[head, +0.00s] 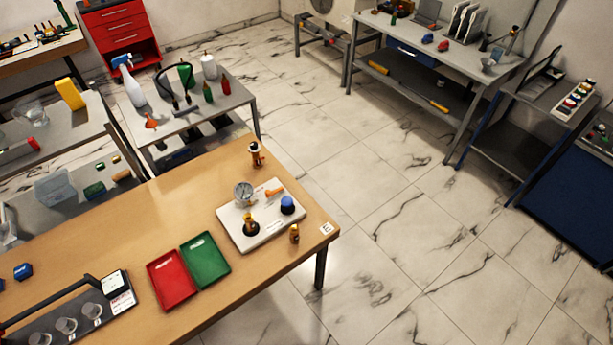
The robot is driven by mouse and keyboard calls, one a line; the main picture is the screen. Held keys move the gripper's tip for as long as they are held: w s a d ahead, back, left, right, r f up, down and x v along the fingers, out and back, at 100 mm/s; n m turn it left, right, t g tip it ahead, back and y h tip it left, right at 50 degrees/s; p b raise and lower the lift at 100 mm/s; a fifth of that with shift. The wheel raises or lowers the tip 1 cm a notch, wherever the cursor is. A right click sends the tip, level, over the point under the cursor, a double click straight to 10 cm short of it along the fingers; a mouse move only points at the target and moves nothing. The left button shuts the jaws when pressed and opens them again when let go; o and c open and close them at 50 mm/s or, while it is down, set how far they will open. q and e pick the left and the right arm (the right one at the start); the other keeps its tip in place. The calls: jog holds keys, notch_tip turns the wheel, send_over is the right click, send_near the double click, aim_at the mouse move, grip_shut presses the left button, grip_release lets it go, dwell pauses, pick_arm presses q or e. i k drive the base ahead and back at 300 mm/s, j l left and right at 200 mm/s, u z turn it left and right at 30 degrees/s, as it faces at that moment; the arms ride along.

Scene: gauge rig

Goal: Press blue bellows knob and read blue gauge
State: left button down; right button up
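In the head view, the gauge rig is a pale base plate (250,241) near the right end of the wooden table. A blue knob (287,204) stands at its right side. A round gauge (243,190) with a light face stands at its back left; its reading is too small to tell. An orange-handled part (274,192) lies between gauge and blue knob. A dark round base with an orange-yellow piece (249,223) is at the front left of the plate. Neither of my grippers is in view.
Red (172,280) and green (205,259) trays lie left of the plate. Small orange-and-black items stand behind (256,154) and right (294,234) of it. A black rack with clear cups (67,325) is at lower left. Tiled floor (400,230) is clear right of the table.

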aim_at(286, 201)
jog(key=i+l, duration=0.1)
jog(key=l, duration=0.2)
jog(key=i+l, duration=0.15)
jog(key=l, duration=0.2)
jog(key=i+l, duration=0.1)
jog(key=l, duration=0.2)
jog(key=i+l, duration=0.15)
jog(key=l, duration=0.15)
